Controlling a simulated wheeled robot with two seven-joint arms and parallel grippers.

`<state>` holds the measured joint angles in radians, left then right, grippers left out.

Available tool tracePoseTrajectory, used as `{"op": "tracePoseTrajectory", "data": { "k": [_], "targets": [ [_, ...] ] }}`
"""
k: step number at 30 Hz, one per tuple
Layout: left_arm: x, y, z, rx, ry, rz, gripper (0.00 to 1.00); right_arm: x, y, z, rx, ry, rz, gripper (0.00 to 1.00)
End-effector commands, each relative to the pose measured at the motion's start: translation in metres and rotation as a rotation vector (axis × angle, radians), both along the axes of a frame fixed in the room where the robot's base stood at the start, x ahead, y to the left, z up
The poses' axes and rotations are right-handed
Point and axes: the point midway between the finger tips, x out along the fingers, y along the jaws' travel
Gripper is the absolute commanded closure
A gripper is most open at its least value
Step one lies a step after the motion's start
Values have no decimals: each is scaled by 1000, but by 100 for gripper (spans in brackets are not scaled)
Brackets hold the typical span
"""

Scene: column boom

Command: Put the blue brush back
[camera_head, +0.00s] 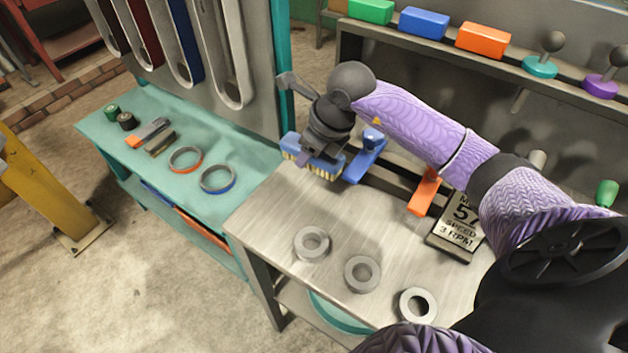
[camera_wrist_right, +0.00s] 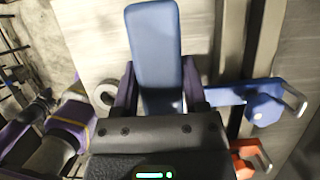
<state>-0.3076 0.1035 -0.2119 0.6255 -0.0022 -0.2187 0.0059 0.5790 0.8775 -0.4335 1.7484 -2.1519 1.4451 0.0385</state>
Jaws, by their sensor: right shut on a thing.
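The blue brush (camera_head: 290,143) with pale bristles is in my right gripper (camera_head: 318,152), over the far left part of the grey metal bench. In the right wrist view the blue brush (camera_wrist_right: 154,45) sits between the two purple fingers of the right gripper (camera_wrist_right: 158,88), which are shut on it. Whether the bristles touch the bench cannot be told. A blue bracket-like piece (camera_head: 366,158) is just right of the brush at the bench's back. It also shows in the right wrist view (camera_wrist_right: 262,108).
An orange piece (camera_head: 425,191) and a speed sign (camera_head: 458,228) stand right of the blue piece. Several grey rings (camera_head: 312,243) lie at the bench's front. A shelf with coloured blocks (camera_head: 424,23) runs behind. A teal side bench (camera_head: 225,150) with rings and rollers is left.

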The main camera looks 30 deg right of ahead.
Motion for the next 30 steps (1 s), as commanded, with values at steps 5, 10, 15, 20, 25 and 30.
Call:
{"op": "tracePoseTrajectory", "data": {
  "k": [5,10,15,20,25,30],
  "targets": [
    [-2,2,-13,3,7,-2,0,-1,0,-42,2,5,-1,100],
    [-6,5,-21,8,15,-3,0,-1,1,-70,2,6,1,100],
    [-10,10,-23,18,26,-4,0,0,1,-82,0,2,3,100],
    [-12,14,-23,24,30,-6,0,0,1,-83,1,2,4,100],
    [-13,15,-23,26,31,-6,0,0,1,-83,0,3,4,19],
    [-12,15,-23,26,30,-5,0,0,1,-83,1,2,4,9]
  ]
}}
